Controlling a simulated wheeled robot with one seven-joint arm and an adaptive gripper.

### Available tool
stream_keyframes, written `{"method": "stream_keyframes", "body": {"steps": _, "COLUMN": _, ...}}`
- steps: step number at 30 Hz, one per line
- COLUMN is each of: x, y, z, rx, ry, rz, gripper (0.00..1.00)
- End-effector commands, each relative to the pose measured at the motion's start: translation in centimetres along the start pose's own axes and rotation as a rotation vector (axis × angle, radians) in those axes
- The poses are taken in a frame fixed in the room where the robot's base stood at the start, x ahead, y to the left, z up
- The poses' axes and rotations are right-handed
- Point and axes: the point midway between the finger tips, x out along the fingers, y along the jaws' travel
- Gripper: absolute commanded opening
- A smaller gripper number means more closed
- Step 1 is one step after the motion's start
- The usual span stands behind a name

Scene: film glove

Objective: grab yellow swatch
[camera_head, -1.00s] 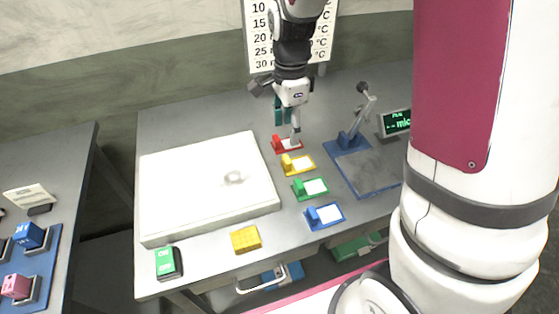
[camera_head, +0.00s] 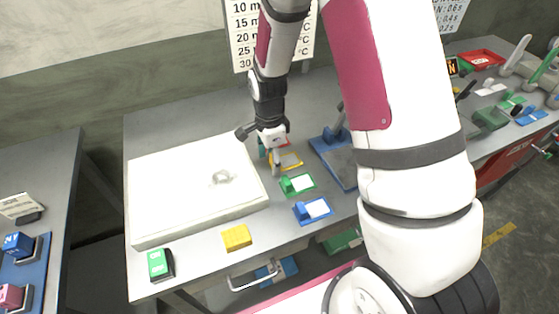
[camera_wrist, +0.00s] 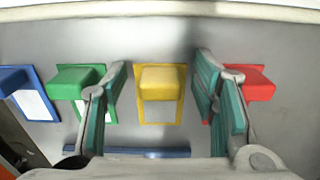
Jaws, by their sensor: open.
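The yellow swatch (camera_wrist: 160,82) shows in the wrist view as a yellow block on a yellow-framed white plate, centred between my fingers. In the head view the yellow swatch (camera_head: 291,160) is partly hidden by my gripper (camera_head: 274,165). In the wrist view my gripper (camera_wrist: 163,92) is open, one teal-padded finger on each side of the swatch, with nothing between the pads touching them. The exact height of the fingertips over the table cannot be told.
A green swatch (camera_wrist: 80,82) and a blue swatch (camera_wrist: 14,82) lie left of the yellow one in the wrist view, and a red swatch (camera_wrist: 255,82) lies right. A white lightbox (camera_head: 190,190) and a blue-based lever device (camera_head: 335,160) flank the row.

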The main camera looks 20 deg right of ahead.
Motion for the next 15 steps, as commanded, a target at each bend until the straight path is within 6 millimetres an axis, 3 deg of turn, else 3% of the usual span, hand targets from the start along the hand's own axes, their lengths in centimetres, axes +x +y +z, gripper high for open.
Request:
{"method": "stream_keyframes", "body": {"steps": 9, "x": 0.53, "y": -0.06, "z": 0.04, "rx": -0.001, "ry": 0.000, "rz": -0.002, "gripper": 0.53}}
{"method": "stream_keyframes", "body": {"steps": 11, "x": 0.52, "y": -0.06, "z": 0.03, "rx": -0.001, "ry": 0.000, "rz": -0.002, "gripper": 0.42}}
{"method": "stream_keyframes", "body": {"steps": 15, "x": 0.52, "y": -0.05, "z": 0.03, "rx": -0.001, "ry": 0.000, "rz": -0.002, "gripper": 0.10}}
